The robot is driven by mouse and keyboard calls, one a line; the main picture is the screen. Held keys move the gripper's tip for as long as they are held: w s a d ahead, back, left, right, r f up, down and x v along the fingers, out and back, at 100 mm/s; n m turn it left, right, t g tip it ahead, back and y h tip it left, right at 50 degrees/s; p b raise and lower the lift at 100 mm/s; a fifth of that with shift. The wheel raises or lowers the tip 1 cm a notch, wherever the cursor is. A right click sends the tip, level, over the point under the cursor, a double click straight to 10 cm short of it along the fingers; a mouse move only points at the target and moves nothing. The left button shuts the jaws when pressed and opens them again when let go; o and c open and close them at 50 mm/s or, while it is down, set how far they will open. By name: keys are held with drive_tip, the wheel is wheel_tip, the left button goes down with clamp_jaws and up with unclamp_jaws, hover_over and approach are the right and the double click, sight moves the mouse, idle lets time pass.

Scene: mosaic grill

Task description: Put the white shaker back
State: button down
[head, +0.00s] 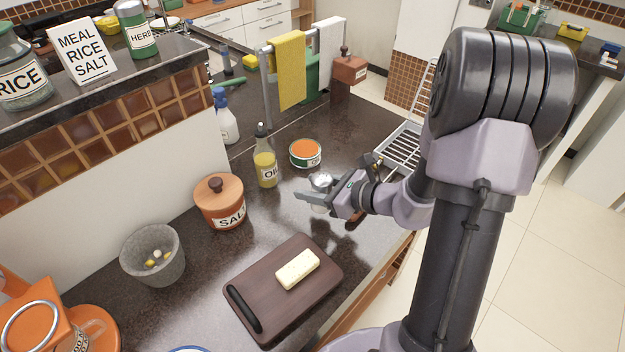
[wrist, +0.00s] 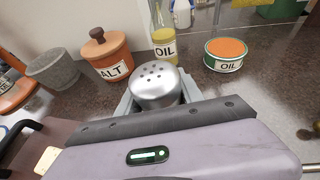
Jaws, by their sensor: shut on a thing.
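My gripper (head: 314,198) is shut on a shaker and holds it above the dark counter (head: 345,140). In the wrist view the shaker (wrist: 157,84) shows a domed silver top with several holes, upright between the jaws. Its lower body is hidden by the jaws and wrist, so I cannot tell the body's colour. In the head view only its shiny top (head: 321,180) shows. An orange salt pot (head: 220,203) with a wooden lid stands to the left of my gripper. A yellow oil bottle (head: 265,166) and a green-and-orange tin (head: 305,153) stand just behind it.
A brown cutting board (head: 262,318) with a pale block (head: 297,269) lies at the front. A grey stone pot (head: 153,268) stands at left. A raised ledge (head: 150,68) carries a rice jar (head: 22,80), a sign (head: 82,50) reading MEAL RICE SALT and a HERB jar (head: 137,30).

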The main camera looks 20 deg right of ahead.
drive_tip(key=w, duration=0.2)
drive_tip(key=w+d, duration=0.1)
drive_tip(key=w, duration=0.1)
drive_tip(key=w+b, duration=0.1)
drive_tip(key=w, duration=0.2)
drive_tip(key=shift+w+d+f, duration=0.1)
drive_tip(key=shift+d+f, duration=0.2)
drive_tip(key=shift+f, duration=0.05)
drive_tip(key=shift+w+d+f+b, duration=0.1)
drive_tip(key=shift+w+f+b, duration=0.15)
drive_tip(key=shift+f+b, duration=0.5)
drive_tip(key=shift+w+d+f+b, duration=0.1)
drive_tip(key=shift+w+f+b, duration=0.15)
drive_tip(key=shift+f, duration=0.75)
drive_tip(key=shift+f, duration=0.2)
drive_tip(key=c, duration=0.7)
unclamp_jaws()
drive_tip(key=shift+c, duration=0.2)
drive_tip(key=shift+r, duration=0.15)
